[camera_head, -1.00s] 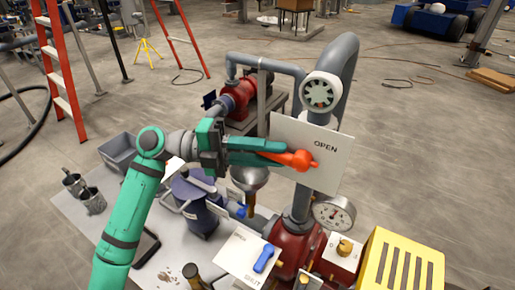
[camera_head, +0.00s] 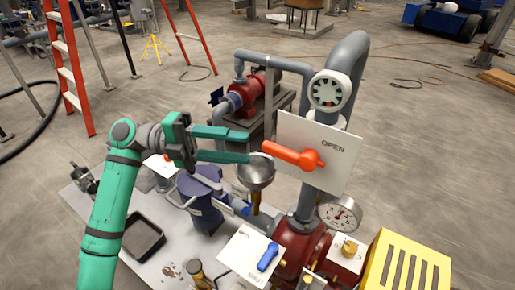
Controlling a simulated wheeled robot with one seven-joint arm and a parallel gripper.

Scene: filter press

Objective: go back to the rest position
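My gripper (camera_head: 245,145) is green, with its two long fingers parted and nothing between them. It is in the air left of an orange lever handle (camera_head: 290,156), apart from it. The lever lies roughly level on a white plate (camera_head: 345,170) marked OPEN, its round hub near the plate's middle. My arm reaches up from the lower left.
A blue jug (camera_head: 200,200) and a black tray (camera_head: 143,237) stand on the grey table (camera_head: 175,265). A grey pipe (camera_head: 345,60), a pressure gauge (camera_head: 340,214) and a yellow guard (camera_head: 408,270) are at the right.

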